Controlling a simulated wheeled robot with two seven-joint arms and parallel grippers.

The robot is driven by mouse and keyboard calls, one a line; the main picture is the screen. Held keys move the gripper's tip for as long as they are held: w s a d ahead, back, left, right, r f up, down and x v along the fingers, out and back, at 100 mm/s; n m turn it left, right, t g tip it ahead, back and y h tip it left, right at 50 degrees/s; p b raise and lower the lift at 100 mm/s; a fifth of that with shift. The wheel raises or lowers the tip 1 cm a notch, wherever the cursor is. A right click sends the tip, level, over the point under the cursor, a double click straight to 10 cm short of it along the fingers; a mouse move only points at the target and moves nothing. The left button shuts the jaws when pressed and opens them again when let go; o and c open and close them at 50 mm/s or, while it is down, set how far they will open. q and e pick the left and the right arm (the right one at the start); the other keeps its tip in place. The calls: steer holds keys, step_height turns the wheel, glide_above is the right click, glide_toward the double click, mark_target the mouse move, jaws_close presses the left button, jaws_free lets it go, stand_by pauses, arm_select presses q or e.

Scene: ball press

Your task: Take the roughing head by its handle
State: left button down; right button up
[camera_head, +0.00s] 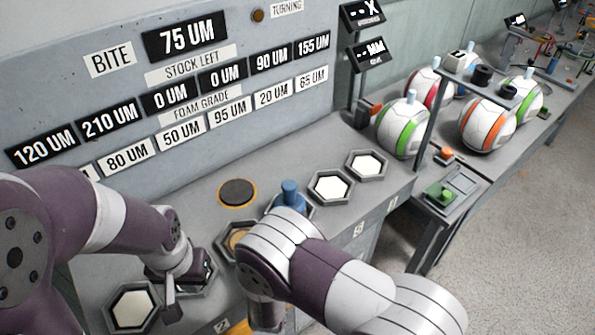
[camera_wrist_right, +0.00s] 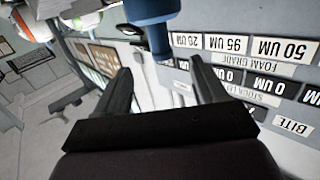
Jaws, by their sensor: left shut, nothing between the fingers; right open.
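A head with a blue upright handle (camera_head: 290,190) sits in a hexagonal seat on the grey bench, its lower part hidden behind my right arm. No label on it is readable, so I cannot tell if it is the roughing head. In the right wrist view a blue handle (camera_wrist_right: 155,38) shows at the top, just beyond the fingertips. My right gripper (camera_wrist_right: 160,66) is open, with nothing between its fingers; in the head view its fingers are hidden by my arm. My left gripper (camera_head: 173,305) is shut and empty, low over the bench at left.
Hexagonal seats with white pads (camera_head: 330,187) line the bench; another is at front left (camera_head: 133,307). A dark disc (camera_head: 237,193) with an orange rim lies behind. A grey panel (camera_head: 120,100) with number plates stands at the back. Striped balls (camera_head: 403,130) stand right.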

mark_target(288, 193)
steer(key=shift+t, duration=0.4)
steer(key=w, duration=0.3)
steer(key=w+d+p, duration=0.1)
steer(key=w, duration=0.3)
steer(key=w+r+p, duration=0.1)
steer(key=w, duration=0.3)
steer(key=shift+w+d, duration=0.25)
steer(key=shift+d, duration=0.1)
steer(key=shift+w+f, duration=0.15)
steer(key=shift+w, duration=0.05)
steer(key=shift+s, duration=0.15)
steer(key=c, duration=0.7)
jaws_close()
arm_select(q)
step_height(288, 193, up, 3)
